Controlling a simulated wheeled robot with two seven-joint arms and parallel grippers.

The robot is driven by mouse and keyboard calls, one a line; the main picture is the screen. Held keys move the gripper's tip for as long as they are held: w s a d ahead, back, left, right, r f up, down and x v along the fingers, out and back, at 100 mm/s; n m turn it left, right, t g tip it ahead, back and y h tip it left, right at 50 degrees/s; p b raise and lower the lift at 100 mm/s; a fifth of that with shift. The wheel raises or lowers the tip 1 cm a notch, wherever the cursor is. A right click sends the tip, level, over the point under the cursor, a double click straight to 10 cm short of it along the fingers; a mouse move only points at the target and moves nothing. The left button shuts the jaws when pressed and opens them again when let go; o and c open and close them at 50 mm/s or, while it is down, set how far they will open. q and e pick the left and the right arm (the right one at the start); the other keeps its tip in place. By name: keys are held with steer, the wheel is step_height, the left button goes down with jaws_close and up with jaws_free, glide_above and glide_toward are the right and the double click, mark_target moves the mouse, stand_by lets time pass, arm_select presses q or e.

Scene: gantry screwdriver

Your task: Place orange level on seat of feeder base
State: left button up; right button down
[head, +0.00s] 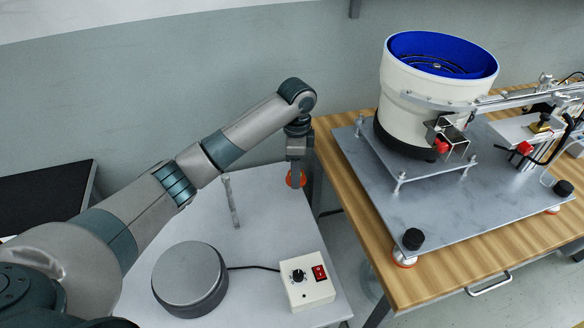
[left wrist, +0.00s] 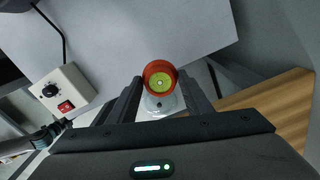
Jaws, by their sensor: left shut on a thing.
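The orange level (head: 296,179) is a small round orange piece between the fingers of my left gripper (head: 296,180). In the left wrist view, the level (left wrist: 160,75) shows an orange rim around a yellow-green face, and my left gripper's fingers (left wrist: 160,92) are shut on it. The gripper points down and holds it near the right edge of the grey table. The feeder base is a grey metal plate (head: 460,215) on the wooden table to the right, apart from the level. I cannot make out its seat. My right gripper is not in view.
A white bowl feeder (head: 405,115) with a blue inside stands on the plate. Black knobs (head: 413,239) sit at its corners. The grey table (head: 255,235) holds a round grey unit (head: 190,278), a control box (head: 307,284) and a metal rod (head: 231,202). A gap separates the tables.

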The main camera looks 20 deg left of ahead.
arm_select(q)
steer(key=shift+s+d+r+n, duration=0.1)
steer(key=shift+r+n, duration=0.2)
steer(key=shift+r, duration=0.15)
steer(key=s+d+r+n, duration=0.1)
steer(key=s+r+n, duration=0.4)
steer(key=s, duration=0.5)
steer(key=s+r+n, duration=0.4)
steer(key=s+n, duration=0.4)
steer(key=s, duration=0.2)
steer(key=shift+d+r+n, duration=0.3)
steer(key=shift+d+r, duration=0.05)
steer(key=shift+s, duration=0.15)
